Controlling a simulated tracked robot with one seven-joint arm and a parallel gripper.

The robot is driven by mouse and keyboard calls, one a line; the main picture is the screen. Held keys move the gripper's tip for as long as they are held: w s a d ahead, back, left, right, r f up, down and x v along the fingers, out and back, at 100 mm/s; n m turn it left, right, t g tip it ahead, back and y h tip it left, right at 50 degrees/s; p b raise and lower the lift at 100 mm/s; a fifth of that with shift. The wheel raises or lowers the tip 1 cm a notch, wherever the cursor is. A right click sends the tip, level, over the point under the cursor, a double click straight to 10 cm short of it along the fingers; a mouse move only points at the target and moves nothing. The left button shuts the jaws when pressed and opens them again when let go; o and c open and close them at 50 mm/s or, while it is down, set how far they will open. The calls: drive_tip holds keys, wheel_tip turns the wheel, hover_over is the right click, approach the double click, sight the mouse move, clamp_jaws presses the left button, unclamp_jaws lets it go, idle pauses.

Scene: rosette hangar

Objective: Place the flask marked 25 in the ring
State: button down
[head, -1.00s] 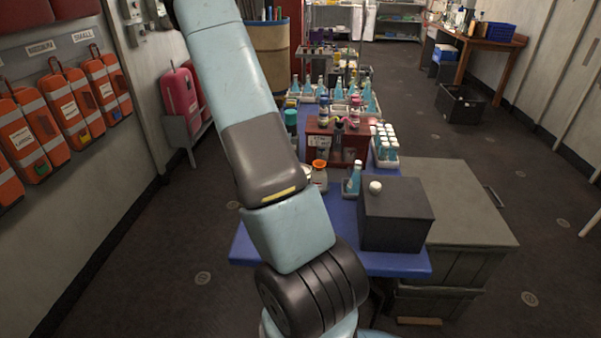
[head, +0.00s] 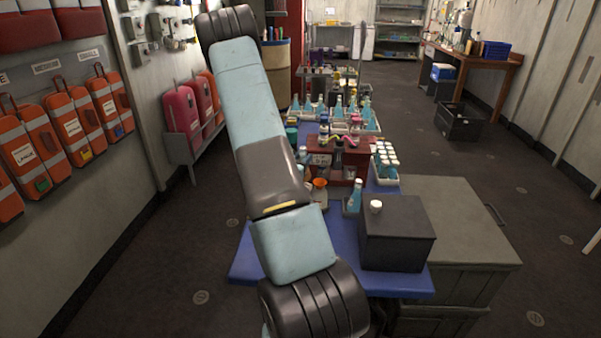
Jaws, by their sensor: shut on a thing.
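My gripper is not in view; only links of my arm show, rising from the bottom middle to the upper left. Several flasks with blue contents (head: 366,113) stand at the far end of the blue table. One blue vessel (head: 355,196) stands nearer, beside the dark box. A small flask with an orange top (head: 319,190) stands partly behind my arm. No number 25 can be read on any of them. I cannot make out the ring; a red-brown stand (head: 352,158) with small items on it stands mid-table.
A dark box (head: 397,235) with a white round thing (head: 376,206) on it stands at the near right of the blue table (head: 345,272). A grey crate (head: 455,220) adjoins the table.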

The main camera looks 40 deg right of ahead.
drive_tip(key=w+f, duration=0.1)
drive_tip(key=w+d+f, duration=0.1)
drive_tip(key=f, duration=0.1)
drive_tip(key=w+d+f, duration=0.1)
drive_tip(key=shift+f, duration=0.2)
drive_tip(key=shift+d+f, duration=0.1)
drive_tip(key=shift+f, duration=1.5)
drive_tip(key=c, duration=0.7)
unclamp_jaws()
